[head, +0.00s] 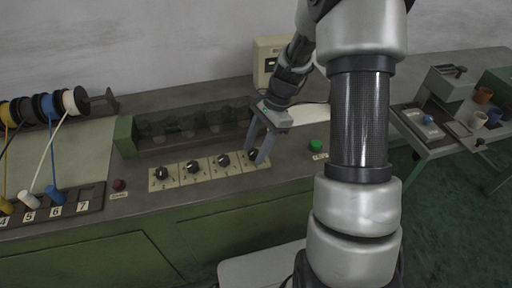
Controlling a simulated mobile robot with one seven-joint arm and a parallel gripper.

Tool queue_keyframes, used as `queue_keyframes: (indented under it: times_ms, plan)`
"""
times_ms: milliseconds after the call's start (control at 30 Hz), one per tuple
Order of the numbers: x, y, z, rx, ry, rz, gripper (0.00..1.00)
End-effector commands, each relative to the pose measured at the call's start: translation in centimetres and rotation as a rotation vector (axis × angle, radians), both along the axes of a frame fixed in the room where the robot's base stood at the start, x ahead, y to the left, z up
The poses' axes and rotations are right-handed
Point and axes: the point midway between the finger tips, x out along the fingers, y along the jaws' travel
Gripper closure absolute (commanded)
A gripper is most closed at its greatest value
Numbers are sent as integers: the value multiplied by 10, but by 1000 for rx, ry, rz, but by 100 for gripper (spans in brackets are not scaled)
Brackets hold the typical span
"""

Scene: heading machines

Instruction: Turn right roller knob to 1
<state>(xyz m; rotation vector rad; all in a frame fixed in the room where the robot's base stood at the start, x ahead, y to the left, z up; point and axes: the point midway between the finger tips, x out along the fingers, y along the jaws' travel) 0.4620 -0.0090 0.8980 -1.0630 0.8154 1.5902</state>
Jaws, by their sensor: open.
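A row of several black knobs on cream plates runs along the front of the machine top in the head view. The rightmost knob (252,155) is partly covered by my gripper. My gripper (256,157) points down over it with its two fingers apart, one on each side of the knob. I cannot tell whether the fingers touch it. The knob's pointer and the marks on its plate are too small or hidden to read. The neighbouring knob (223,160) to the left is clear of the fingers.
A dark see-through cover (190,125) with a green end stands behind the knobs. A green button (316,145) is to the right and a red button (119,185) to the left. Wire spools (48,106) stand far left. A side table (440,150) stands right.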

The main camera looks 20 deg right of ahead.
Motion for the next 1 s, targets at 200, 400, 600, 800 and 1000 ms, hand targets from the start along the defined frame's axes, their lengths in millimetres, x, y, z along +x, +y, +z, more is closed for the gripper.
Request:
queue_keyframes:
  times_ms: [200,400,600,800,1000]
  plan:
    - [0,0,0,0,0,0,64]
    - [0,0,1,-1,0,0,97]
    - [1,0,1,-1,-1,13,97]
    - [1,0,2,-1,-1,80,97]
    - [2,0,2,-1,0,219,97]
